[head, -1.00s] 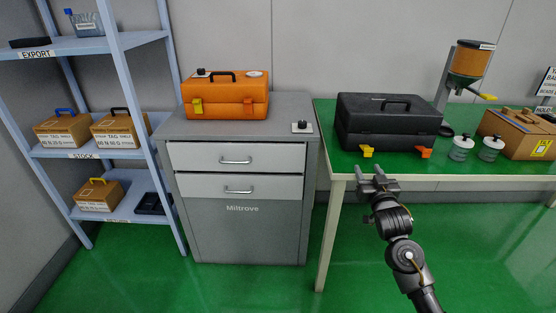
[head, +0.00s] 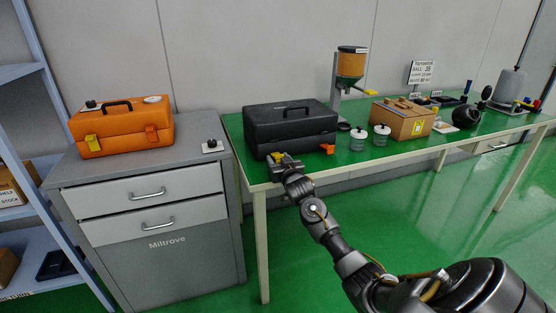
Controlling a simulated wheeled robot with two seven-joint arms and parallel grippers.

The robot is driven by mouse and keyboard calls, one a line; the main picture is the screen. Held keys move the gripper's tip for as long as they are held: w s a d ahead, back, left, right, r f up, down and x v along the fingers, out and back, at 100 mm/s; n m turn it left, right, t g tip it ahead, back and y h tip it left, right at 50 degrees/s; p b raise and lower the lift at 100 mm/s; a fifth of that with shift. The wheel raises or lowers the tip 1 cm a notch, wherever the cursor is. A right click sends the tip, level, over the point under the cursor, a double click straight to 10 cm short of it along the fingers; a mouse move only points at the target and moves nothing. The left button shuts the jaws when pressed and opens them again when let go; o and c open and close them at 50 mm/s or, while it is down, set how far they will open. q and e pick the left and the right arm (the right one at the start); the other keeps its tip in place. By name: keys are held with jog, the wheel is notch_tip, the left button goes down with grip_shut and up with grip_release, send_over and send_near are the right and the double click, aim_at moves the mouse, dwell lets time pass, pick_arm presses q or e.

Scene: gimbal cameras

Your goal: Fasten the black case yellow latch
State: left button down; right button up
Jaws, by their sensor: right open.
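The black case (head: 290,124) sits closed-looking on the green-topped table, with a handle on its lid. Its yellow latch (head: 276,156) is at the left of the front face, partly hidden by my gripper; whether it is flipped out or down I cannot tell clearly. An orange latch (head: 328,148) is at the right of the same front face. My right gripper (head: 284,162) is open, right at the front of the yellow latch, near the table's front edge. Contact cannot be told. My left gripper is out of view.
An orange case (head: 122,128) with a yellow and an orange latch stands on the grey cabinet (head: 150,220) at left. Right of the black case are two jars (head: 358,139), a cardboard box (head: 403,120) and a dispenser (head: 350,70). The floor in front is clear.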

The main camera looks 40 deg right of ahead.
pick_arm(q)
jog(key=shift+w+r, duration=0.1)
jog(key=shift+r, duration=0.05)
pick_arm(e)
jog(key=shift+w+d, duration=0.15)
jog(key=shift+w, duration=0.25)
jog(key=c, duration=0.9)
